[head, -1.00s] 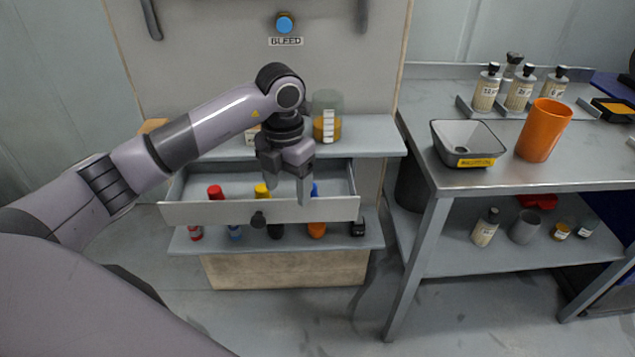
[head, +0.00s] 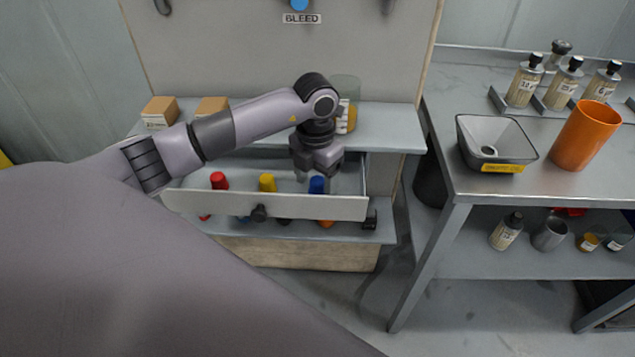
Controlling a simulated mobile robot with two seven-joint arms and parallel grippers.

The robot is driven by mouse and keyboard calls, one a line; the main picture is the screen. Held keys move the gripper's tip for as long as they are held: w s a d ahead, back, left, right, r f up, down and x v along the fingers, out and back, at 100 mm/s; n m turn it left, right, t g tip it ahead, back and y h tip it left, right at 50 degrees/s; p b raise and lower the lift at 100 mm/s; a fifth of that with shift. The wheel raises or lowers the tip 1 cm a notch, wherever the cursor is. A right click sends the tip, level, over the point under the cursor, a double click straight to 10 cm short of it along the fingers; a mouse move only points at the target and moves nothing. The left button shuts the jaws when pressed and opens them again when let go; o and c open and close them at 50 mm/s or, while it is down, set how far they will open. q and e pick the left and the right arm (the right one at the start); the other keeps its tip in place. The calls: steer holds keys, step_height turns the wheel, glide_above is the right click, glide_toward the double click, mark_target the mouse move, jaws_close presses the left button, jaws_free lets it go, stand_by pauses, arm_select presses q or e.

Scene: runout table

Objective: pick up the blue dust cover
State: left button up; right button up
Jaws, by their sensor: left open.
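The blue dust cover (head: 317,185) stands upright in the open drawer (head: 290,205), at the right of a row with a yellow cover (head: 267,183) and a red cover (head: 219,181). My left gripper (head: 317,176) is open and points down into the drawer, over the blue cover. Its fingertips are at or just behind the top of the blue cover; I cannot tell whether they touch it. The drawer front hides the covers' lower parts. My right gripper is not in view.
A shelf (head: 390,128) lies above the drawer, with an amber jar (head: 347,118) and two small boxes (head: 160,112) on it. Bottles stand below the drawer. At right, a steel table holds a grey hopper (head: 497,140), an orange cup (head: 585,135) and several bottles.

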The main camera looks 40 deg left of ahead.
arm_select(q)
steer(key=shift+f, duration=0.35)
steer(key=c, duration=1.1)
steer(key=shift+r, duration=0.1)
